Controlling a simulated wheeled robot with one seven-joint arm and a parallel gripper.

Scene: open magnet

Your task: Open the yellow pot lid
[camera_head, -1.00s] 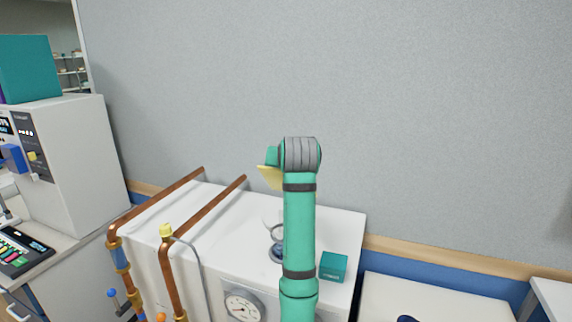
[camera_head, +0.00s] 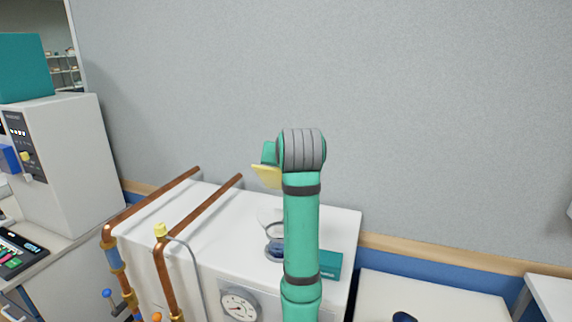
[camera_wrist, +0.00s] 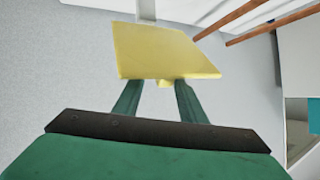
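The yellow lid (camera_wrist: 165,50) is a flat yellow plate with a small knob, seen large in the wrist view. My gripper (camera_wrist: 158,88) has its two green fingers on either side of the knob and holds the lid up in the air. In the head view the lid (camera_head: 267,175) shows as a yellow piece left of my wrist, above the white cabinet. Most of my gripper is hidden there behind my green arm. I cannot clearly make out a yellow pot. A small round vessel with a dark blue inside (camera_head: 275,247) stands on the cabinet, partly hidden by my arm.
The white cabinet (camera_head: 235,205) carries a teal box (camera_head: 330,264) behind my arm, and a gauge (camera_head: 239,304) on its front. A grey wall (camera_head: 420,120) stands behind.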

